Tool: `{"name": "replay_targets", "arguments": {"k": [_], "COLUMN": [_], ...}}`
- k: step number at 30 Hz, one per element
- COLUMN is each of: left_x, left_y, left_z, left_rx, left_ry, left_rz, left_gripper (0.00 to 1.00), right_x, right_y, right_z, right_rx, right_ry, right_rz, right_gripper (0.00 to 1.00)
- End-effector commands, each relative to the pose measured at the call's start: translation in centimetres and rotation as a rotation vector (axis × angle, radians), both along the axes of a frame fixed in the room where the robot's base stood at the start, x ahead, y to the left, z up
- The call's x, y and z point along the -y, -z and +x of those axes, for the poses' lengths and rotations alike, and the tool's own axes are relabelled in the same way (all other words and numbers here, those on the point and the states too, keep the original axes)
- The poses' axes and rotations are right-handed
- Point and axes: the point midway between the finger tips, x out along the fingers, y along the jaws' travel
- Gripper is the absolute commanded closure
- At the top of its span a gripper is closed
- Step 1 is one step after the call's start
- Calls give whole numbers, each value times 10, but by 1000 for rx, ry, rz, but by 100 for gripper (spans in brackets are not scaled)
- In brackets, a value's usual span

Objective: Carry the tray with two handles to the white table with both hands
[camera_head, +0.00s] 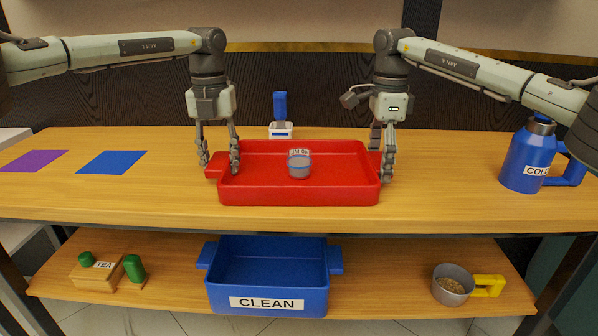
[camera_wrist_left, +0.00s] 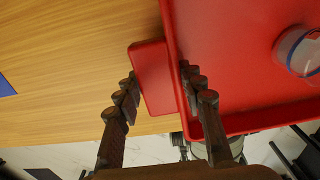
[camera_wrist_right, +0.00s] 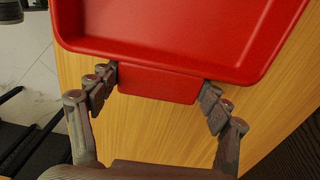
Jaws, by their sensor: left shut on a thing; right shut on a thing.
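The red tray (camera_head: 240,192) rests on the wooden counter, with a small clear cup (camera_head: 299,168) with a blue rim inside it. My left gripper (camera_head: 220,166) is shut on the tray's left handle; in the left wrist view its fingers flank the red handle (camera_wrist_left: 152,78). My right gripper (camera_head: 382,172) is shut on the right handle; in the right wrist view its fingers sit at both ends of the handle (camera_wrist_right: 158,84). A white surface (camera_head: 12,135) shows at the far left edge; I cannot tell whether it is the white table.
A blue jug (camera_head: 520,160) stands at the right of the counter (camera_head: 440,200). Blue (camera_head: 112,162) and purple (camera_head: 34,161) mats lie left. A white holder (camera_head: 281,131) with a blue item stands behind the tray. The lower shelf holds a blue CLEAN bin (camera_head: 265,303).

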Motion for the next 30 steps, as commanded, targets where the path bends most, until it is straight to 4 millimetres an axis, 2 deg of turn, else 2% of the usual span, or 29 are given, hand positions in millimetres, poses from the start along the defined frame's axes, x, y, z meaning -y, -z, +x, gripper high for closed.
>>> {"name": "replay_targets", "arguments": {"k": [10,23,30], "left_x": [0,0,0], "left_y": [-7,-49,-51], "left_z": [0,0,0], "left_rx": [1,1,1], "left_ry": [0,0,0], "left_rz": [1,1,1], "left_gripper": [100,100,100], "right_x": [0,0,0], "right_y": [-7,-49,-50], "right_z": [0,0,0], "right_rx": [0,0,0], "right_ry": [0,0,0], "right_rz": [0,0,0], "right_gripper": [66,66,66]}}
